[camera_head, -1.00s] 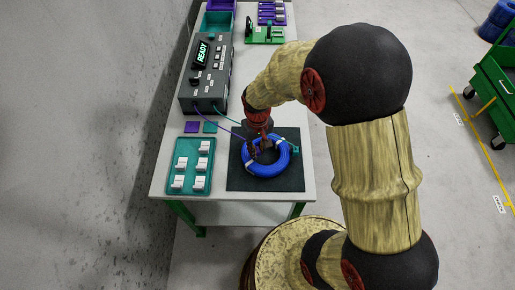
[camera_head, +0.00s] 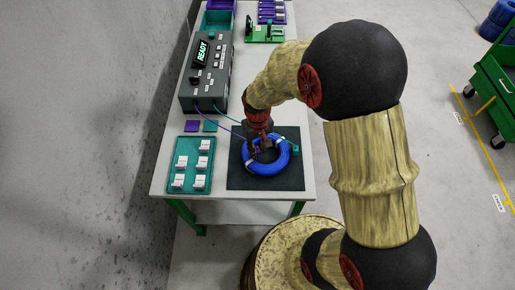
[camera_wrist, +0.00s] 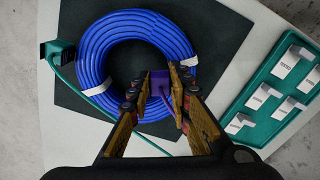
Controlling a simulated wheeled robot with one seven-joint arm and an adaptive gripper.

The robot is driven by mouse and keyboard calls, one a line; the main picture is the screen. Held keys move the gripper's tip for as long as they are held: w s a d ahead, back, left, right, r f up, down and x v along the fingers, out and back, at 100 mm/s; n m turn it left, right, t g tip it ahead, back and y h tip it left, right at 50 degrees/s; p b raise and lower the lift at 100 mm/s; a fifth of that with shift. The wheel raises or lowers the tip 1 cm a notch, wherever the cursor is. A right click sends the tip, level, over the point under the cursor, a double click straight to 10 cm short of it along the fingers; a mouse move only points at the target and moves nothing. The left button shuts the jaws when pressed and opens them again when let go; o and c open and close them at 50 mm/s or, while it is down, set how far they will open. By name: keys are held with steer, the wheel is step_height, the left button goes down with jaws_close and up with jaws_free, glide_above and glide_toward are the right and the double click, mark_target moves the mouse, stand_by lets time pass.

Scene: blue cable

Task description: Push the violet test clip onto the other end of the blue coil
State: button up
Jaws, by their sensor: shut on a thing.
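The blue coil (camera_head: 265,169) lies flat on the dark mat (camera_head: 237,180); it also fills the upper middle of the wrist view (camera_wrist: 92,60), with white ties around it. My gripper (camera_head: 262,147) is over the coil. In the wrist view my gripper (camera_wrist: 160,88) is shut on the violet test clip (camera_wrist: 158,80), at the coil's lower inner edge. The fingers hide part of the clip and I cannot tell whether it touches the cable end. A teal clip (camera_wrist: 57,50) with a teal lead sits at the coil's outer side; it also shows in the head view (camera_head: 295,150).
A grey tester (camera_head: 207,75) reading READY stands at the back left, with violet and teal leads running from it. A teal tray (camera_head: 191,179) of white blocks lies left of the mat. Violet and teal squares lie behind the tray.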

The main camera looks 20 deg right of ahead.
steer(key=shift+f, duration=0.75)
stand_by(1.3)
steer(key=shift+s+f, duration=0.15)
steer(key=shift+f, duration=0.05)
stand_by(1.7)
steer(key=o, duration=0.4)
steer(key=shift+o, duration=0.2)
steer(key=o, duration=0.6)
steer(key=shift+o, duration=0.3)
steer(key=shift+r+p, duration=0.1)
steer(key=shift+p, duration=0.2)
steer(key=shift+r+p, duration=2.75)
steer(key=shift+r, duration=0.8)
